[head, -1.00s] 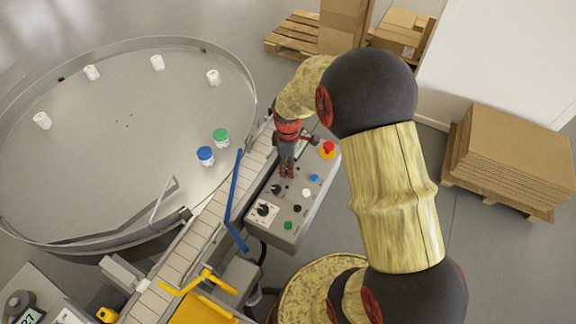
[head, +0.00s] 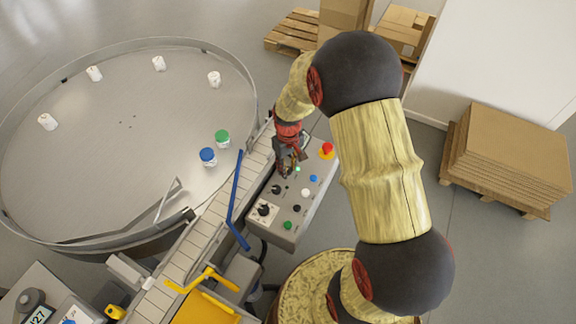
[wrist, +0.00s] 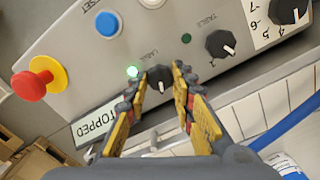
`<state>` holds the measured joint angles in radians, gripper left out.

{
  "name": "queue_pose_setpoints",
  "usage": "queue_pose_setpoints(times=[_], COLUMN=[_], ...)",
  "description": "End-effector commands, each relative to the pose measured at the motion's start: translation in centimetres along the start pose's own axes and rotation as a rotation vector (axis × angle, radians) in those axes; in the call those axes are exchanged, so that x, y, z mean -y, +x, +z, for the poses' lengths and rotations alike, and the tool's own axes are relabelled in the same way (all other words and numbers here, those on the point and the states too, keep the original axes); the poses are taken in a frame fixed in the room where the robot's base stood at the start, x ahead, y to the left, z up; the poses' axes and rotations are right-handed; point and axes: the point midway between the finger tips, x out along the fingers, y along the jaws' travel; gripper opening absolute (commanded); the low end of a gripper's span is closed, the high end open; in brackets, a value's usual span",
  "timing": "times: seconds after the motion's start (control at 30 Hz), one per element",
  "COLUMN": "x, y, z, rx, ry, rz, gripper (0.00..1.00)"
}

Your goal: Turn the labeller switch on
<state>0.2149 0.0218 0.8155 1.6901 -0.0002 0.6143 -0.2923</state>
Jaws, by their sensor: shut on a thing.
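The labeller switch (wrist: 158,78) is a black rotary knob with a white pointer, next to partly hidden "LABEL" lettering in the wrist view. My gripper (wrist: 163,80) has its fingertips on either side of this knob and is shut on it. The small lamp (wrist: 133,72) beside the knob glows bright green, and it also shows lit in the head view (head: 298,169). In the head view my gripper (head: 284,174) is over the upper part of the grey control panel (head: 303,222) and hides the knob.
A similar knob (wrist: 219,44) marked "TABLE" sits beside it with a dark lamp (wrist: 186,39). A red emergency stop (wrist: 33,86), a blue button (wrist: 108,25) and a display reading "STOPPED" (wrist: 95,123) are close by. The conveyor (head: 207,218) runs alongside the panel.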

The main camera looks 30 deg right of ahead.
Motion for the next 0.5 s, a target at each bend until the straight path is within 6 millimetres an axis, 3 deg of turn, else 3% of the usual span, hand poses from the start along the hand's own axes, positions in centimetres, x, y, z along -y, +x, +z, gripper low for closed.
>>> queue_pose_setpoints(times=[0.5], x=[0.04], y=[0.04], z=[0.03], rx=[0.001], ry=[0.159], rz=[0.000], gripper=[0.00])
